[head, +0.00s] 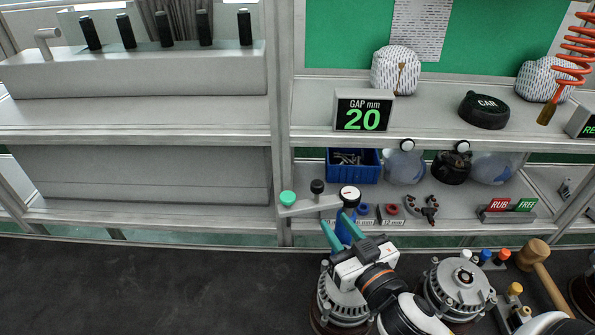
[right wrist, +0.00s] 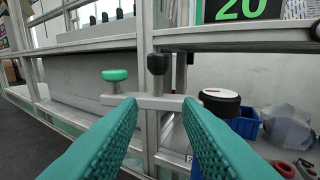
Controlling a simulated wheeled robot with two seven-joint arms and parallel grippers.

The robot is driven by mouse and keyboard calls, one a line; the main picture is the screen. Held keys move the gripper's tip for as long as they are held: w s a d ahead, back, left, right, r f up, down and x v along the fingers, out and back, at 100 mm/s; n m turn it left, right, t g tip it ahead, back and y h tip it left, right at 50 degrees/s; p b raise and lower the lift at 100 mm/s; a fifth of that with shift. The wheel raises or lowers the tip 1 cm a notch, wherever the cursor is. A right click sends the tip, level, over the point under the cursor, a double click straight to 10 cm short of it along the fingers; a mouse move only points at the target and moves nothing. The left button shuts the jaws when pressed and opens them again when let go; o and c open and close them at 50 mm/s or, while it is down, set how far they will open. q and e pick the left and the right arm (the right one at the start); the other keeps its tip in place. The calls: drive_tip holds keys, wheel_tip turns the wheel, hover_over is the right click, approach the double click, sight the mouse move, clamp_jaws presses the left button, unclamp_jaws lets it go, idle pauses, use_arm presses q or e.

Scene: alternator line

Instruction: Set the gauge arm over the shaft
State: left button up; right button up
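The gauge arm (head: 317,207) is a flat grey bar with a green knob (head: 287,198) at its left end, a black knob (head: 317,187) beside it and a round black-and-white head (head: 349,195) at its right end, above a blue post (head: 344,231). My right gripper (head: 337,222) has teal fingers, spread apart and empty, just in front of the bar. In the right wrist view the bar (right wrist: 148,101) spans beyond the fingertips, the black knob (right wrist: 158,64) between them. A grey alternator (head: 342,303) is partly hidden beneath my right arm; its shaft is not visible. My left gripper is out of view.
Another alternator (head: 459,283) with a central shaft stands to the right, near colored knobs and a mallet (head: 534,255). A sign reads GAP mm 20 (head: 363,111). A blue bin (head: 353,166) is on the lower shelf. The dark mat (head: 150,285) at left is clear.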

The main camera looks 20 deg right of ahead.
sight(318, 197)
drive_tip(key=w+p, duration=0.1)
drive_tip(key=w, duration=0.1)
drive_tip(key=w+r+p, duration=0.1)
drive_tip(key=w, duration=0.1)
drive_tip(key=shift+w+a+r, duration=0.1)
drive_tip(key=shift+r, duration=0.1)
drive_tip(key=w, duration=0.2)
drive_tip(key=w+p, duration=0.1)
drive_tip(key=w, duration=0.1)
drive_tip(key=shift+f, duration=0.2)
drive_tip(key=shift+w+p, duration=0.4)
drive_tip(key=shift+w, duration=0.5)
drive_tip(key=shift+w+f, duration=0.1)
drive_tip(key=shift+w, duration=0.35)
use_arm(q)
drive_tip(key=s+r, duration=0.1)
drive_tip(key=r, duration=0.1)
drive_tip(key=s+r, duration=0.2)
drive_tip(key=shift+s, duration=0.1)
use_arm(e)
clamp_jaws()
